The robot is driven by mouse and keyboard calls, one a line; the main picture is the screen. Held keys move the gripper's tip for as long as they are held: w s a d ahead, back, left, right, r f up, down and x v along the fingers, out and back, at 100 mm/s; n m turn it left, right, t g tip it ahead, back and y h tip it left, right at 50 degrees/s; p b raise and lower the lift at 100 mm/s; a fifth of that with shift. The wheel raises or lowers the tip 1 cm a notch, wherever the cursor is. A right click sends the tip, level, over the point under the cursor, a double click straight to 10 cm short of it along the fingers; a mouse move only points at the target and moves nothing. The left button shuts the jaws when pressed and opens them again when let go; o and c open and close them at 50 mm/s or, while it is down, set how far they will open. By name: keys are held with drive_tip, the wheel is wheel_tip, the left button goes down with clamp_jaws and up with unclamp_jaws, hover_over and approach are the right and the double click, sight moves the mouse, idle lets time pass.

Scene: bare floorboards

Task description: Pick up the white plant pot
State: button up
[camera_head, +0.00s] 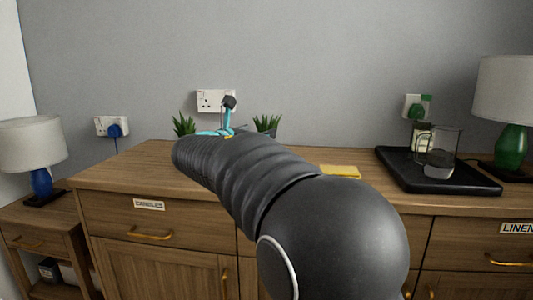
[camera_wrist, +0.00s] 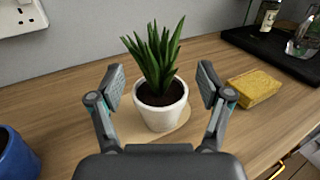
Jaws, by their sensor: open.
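The white plant pot (camera_wrist: 161,107) holds dark soil and a spiky green plant (camera_wrist: 154,58). It stands upright on a round tan mat (camera_wrist: 127,126) on the wooden cabinet top. My gripper (camera_wrist: 160,82) is open in the wrist view, with one finger on each side of the pot and a gap on both sides. In the head view my arm hides the pot. Green leaves (camera_head: 268,124) show just right of my gripper there, but I cannot tell which pot they belong to.
A yellow sponge (camera_wrist: 254,88) lies right of the pot. A blue pot (camera_wrist: 14,156) is at the left. A black tray (camera_head: 436,171) with a glass stands further right. The wall with sockets is close behind.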

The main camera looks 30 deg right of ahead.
sight(262, 130)
drive_tip(key=shift+x, duration=2.65)
drive_tip(key=shift+w+a, duration=0.1)
clamp_jaws()
